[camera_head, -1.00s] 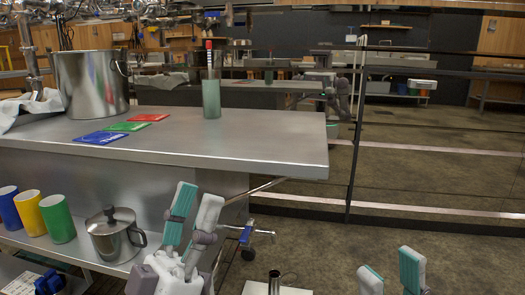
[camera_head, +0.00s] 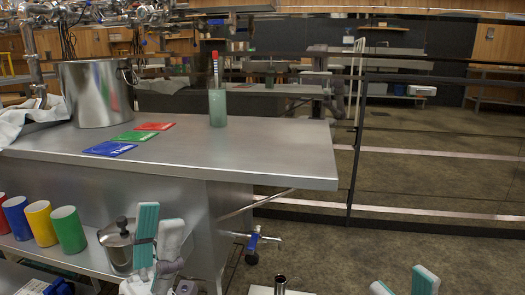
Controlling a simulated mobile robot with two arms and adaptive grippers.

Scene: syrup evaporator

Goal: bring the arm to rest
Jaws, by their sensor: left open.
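My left gripper (camera_head: 158,216) is in the lower left of the head view, in front of the lower shelf and the lidded steel pot (camera_head: 117,245). Its two teal-and-white fingers point up and stand apart with nothing between them. It covers part of the pot's right side; whether they touch cannot be told. My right gripper (camera_head: 403,283) shows only its fingertips at the bottom right edge. They are apart with no object between them, over the floor; the rest is out of frame.
The steel bench (camera_head: 240,160) holds a large pot (camera_head: 95,94), blue (camera_head: 109,149), green (camera_head: 134,136) and red (camera_head: 154,126) cards, and a glass cylinder (camera_head: 217,108). Several coloured cups (camera_head: 68,230) stand on the lower shelf. Open floor (camera_head: 400,245) lies right.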

